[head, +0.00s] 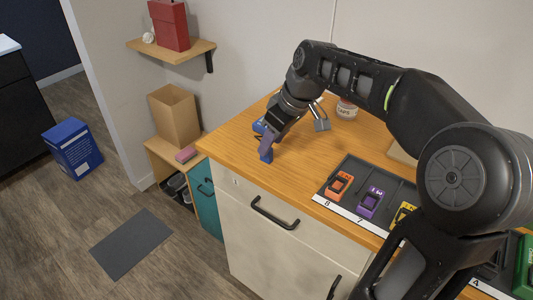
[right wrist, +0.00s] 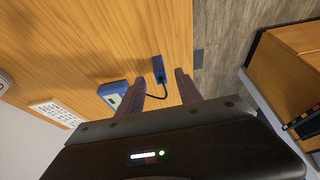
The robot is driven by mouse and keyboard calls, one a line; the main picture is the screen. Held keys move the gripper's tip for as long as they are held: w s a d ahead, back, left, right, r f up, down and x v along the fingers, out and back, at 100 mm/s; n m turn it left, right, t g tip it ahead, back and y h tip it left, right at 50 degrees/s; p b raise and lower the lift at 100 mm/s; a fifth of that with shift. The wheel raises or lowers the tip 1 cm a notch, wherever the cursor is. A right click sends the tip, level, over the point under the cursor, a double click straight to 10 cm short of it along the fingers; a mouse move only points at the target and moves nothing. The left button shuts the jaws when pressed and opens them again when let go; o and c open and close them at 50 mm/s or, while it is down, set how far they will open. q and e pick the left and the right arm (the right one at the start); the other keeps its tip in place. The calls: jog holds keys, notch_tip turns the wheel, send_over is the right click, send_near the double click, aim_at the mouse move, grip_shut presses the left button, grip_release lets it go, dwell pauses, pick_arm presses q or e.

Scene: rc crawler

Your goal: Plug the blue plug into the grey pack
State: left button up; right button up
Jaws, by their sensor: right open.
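The blue plug (right wrist: 158,70) lies on the wooden counter in the right wrist view, with a black cable curving from it. In the head view it shows as a small blue piece (head: 266,155) just below my right gripper (head: 267,143). In the right wrist view, my right gripper (right wrist: 162,88) is open, with one finger on each side of the plug's line and the plug just beyond the tips. A blue device (right wrist: 113,93) lies beside the plug, partly hidden by a finger. I cannot make out a grey pack. My left gripper is not in view.
A dark tray (head: 337,191) with orange (head: 340,185), purple (head: 370,203) and yellow pieces lies along the counter's front edge. A grey metal object (head: 321,119) and a round tin (head: 346,109) stand behind my gripper. The counter's left end (head: 225,144) is clear.

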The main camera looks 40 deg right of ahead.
jog(key=x, duration=0.4)
jog(key=shift+w, duration=0.1)
dwell(0.4)
grip_shut()
dwell(0.4)
